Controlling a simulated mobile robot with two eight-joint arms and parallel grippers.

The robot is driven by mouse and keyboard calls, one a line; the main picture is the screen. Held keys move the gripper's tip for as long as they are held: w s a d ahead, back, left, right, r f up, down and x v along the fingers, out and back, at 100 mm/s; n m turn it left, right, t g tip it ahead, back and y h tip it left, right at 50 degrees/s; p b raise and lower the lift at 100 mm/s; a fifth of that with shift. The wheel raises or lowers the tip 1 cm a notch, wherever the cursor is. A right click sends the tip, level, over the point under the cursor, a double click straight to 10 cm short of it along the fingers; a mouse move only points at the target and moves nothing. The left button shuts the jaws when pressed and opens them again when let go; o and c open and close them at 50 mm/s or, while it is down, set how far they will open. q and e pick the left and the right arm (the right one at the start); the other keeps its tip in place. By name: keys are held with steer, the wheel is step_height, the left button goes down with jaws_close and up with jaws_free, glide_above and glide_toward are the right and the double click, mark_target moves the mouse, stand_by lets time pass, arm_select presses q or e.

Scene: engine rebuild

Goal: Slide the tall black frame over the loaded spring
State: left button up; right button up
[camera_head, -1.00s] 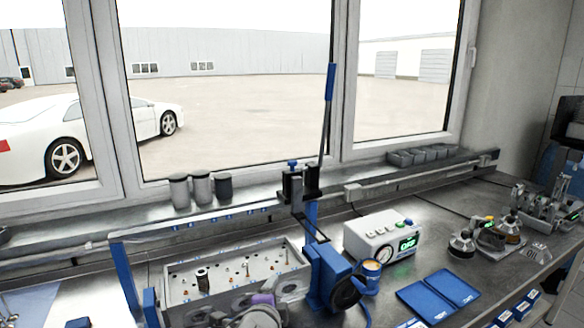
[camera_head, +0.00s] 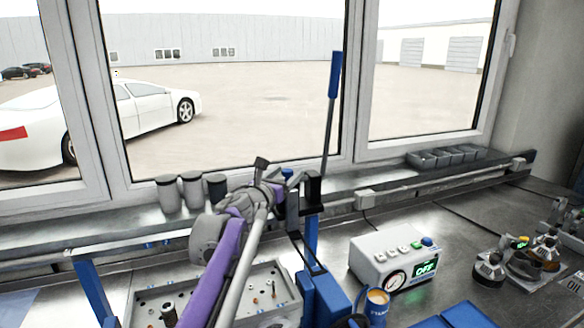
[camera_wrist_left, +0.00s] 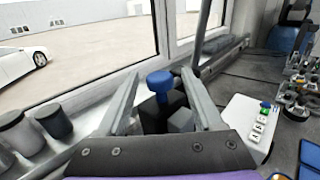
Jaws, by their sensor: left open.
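The tall black frame (camera_head: 309,254) hangs from a black carriage (camera_head: 311,188) on a blue post, with a long blue-handled lever rising above. A blue knob (camera_wrist_left: 160,82) tops the black block of this carriage. My left gripper (camera_head: 277,172) is at the carriage. In the left wrist view its two fingers stand apart, one on each side of the knob; I cannot tell if they touch anything. A dark spring (camera_head: 168,312) stands on the grey cylinder head (camera_head: 150,296) at lower left, apart from the frame. My right gripper is not in view.
Several canisters (camera_head: 192,190) stand on the sill behind my left arm. A control box (camera_head: 392,262) reading OFF, a blue cup (camera_head: 377,306) and a blue mat (camera_head: 455,316) lie to the right. The bench right of the box has some bare room.

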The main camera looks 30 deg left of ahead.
arm_select(q)
steer(key=shift+w+a, duration=0.15)
steer(key=shift+w, duration=1.85)
jaws_close()
